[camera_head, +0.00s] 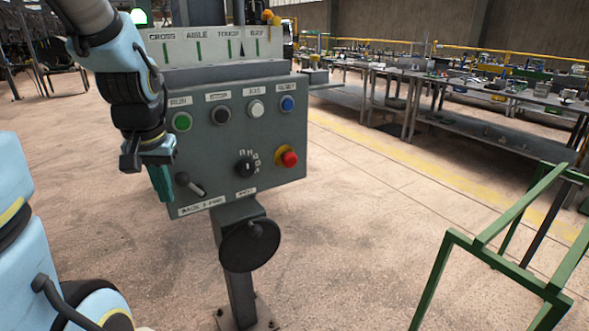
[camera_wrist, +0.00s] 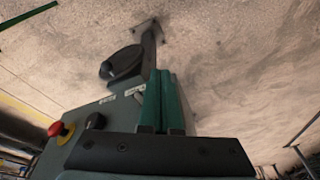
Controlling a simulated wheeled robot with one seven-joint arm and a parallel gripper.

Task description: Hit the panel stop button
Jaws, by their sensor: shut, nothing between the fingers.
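A grey control panel (camera_head: 205,160) stands on a post. Its upper row has a green button (camera_head: 182,121), a dark button (camera_head: 221,115) with a blurred label, a white button (camera_head: 256,108) and a blue button (camera_head: 287,103). A red mushroom button (camera_head: 289,158) on a yellow collar sits at the lower right; it also shows in the wrist view (camera_wrist: 56,128). My gripper (camera_head: 164,198) has its green fingers together and empty, at the panel's left side near the lever. The fingers (camera_wrist: 161,76) point past the panel in the wrist view. I cannot tell whether they touch it.
A lever (camera_head: 188,184) and a black rotary knob (camera_head: 245,167) are on the lower panel. A black handwheel (camera_head: 250,245) is on the post below. A green frame (camera_head: 470,248) stands at the right, with workbenches (camera_head: 450,85) behind. Open floor lies between.

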